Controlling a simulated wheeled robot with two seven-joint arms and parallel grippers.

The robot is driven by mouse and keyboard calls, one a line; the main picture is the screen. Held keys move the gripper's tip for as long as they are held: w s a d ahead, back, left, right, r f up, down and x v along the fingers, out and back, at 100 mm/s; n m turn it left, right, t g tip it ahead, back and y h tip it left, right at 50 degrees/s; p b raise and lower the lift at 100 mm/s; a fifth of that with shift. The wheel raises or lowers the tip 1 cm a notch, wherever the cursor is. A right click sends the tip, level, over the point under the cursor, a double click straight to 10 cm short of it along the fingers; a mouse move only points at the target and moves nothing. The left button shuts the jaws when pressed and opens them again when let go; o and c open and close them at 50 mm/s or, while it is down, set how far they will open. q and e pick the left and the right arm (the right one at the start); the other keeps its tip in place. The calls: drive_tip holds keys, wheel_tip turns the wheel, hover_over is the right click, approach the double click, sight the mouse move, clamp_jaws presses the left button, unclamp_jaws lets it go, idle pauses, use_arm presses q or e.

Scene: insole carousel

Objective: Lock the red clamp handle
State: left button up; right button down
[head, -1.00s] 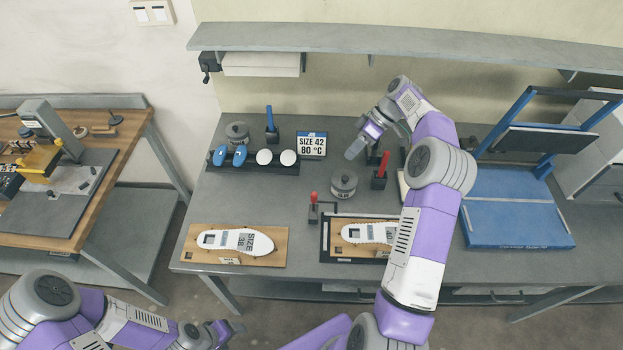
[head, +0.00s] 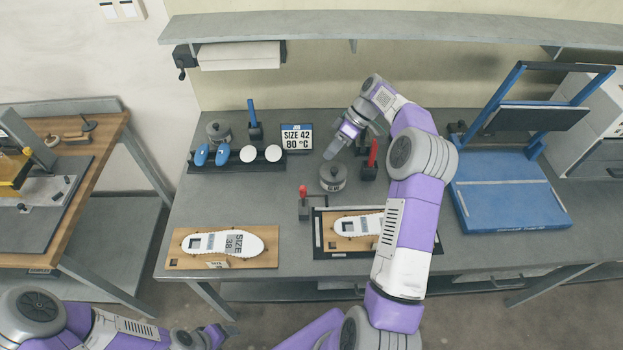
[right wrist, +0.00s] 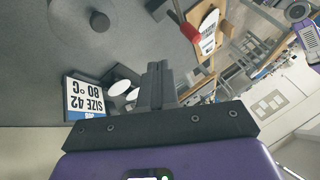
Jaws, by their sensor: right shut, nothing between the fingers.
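The red clamp handle (head: 303,191) stands upright on its small grey base at the left edge of the black-framed fixture (head: 318,246). In the right wrist view its red tip (right wrist: 190,32) shows near the top, on a grey lever. A white insole on a wooden board (head: 356,225) lies in the fixture, partly hidden by my right arm. My right gripper (head: 332,150) is shut and empty, above the bench behind the handle and apart from it; its fingers (right wrist: 158,85) are together in the wrist view. My left gripper (head: 222,333) is low in front of the bench; its jaws are unclear.
A grey can (head: 333,177) stands between my right gripper and the handle. A red-handled tool (head: 373,155) stands just right. A size sign (head: 296,137), a rack (head: 237,165) and a second insole board (head: 223,246) are left. A blue press (head: 510,205) is right.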

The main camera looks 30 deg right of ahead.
drive_tip(key=s+a+f, duration=0.1)
drive_tip(key=a+f, duration=0.5)
drive_tip(key=a, duration=0.2)
drive_tip(key=shift+s, duration=0.25)
